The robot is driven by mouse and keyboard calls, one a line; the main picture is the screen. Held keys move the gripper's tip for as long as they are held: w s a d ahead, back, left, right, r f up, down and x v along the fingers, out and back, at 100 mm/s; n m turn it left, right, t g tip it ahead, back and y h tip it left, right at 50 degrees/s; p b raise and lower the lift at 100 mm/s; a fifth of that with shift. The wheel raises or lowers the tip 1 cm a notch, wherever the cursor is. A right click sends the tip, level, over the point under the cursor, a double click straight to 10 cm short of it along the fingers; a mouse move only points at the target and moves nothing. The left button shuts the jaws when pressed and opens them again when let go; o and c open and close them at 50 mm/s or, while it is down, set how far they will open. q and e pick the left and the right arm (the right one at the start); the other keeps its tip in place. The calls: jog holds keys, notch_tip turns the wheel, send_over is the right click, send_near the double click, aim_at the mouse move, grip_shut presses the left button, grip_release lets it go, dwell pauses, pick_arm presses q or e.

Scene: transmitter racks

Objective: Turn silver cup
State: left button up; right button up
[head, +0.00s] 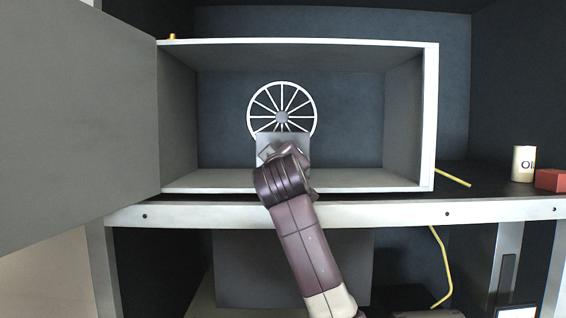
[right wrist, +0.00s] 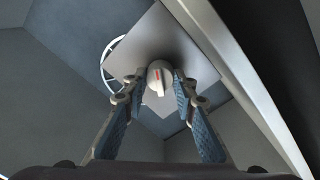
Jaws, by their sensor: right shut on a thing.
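The silver cup (right wrist: 157,72) shows in the right wrist view as a small round silver piece with a raised bar and a red mark. It sits in front of a square grey plate (right wrist: 165,35). My right gripper (right wrist: 158,85) is shut on it, with one finger on each side. In the head view my right arm reaches into the open white-edged box, its gripper (head: 275,152) in front of the grey plate (head: 268,141). My wrist hides the cup there. My left gripper is in neither view.
A white spoked wheel (head: 282,86) is behind the plate. The box (head: 432,120) has its large grey door (head: 75,120) swung open at left. A cream can (head: 523,164) and red block (head: 550,180) stand at right. Yellow cable (head: 441,265) hangs below the shelf.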

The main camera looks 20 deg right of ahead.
jog(key=m, duration=0.6)
jog(key=shift+a+m, duration=0.1)
jog(key=shift+m, duration=0.2)
jog(key=m, duration=0.3)
jog(key=shift+r, duration=0.1)
jog(key=shift+m, duration=2.1)
jog(key=o, duration=1.2)
jog(key=shift+g, duration=0.3)
jog(key=shift+c, duration=0.2)
notch_tip(320, 180, up, 10)
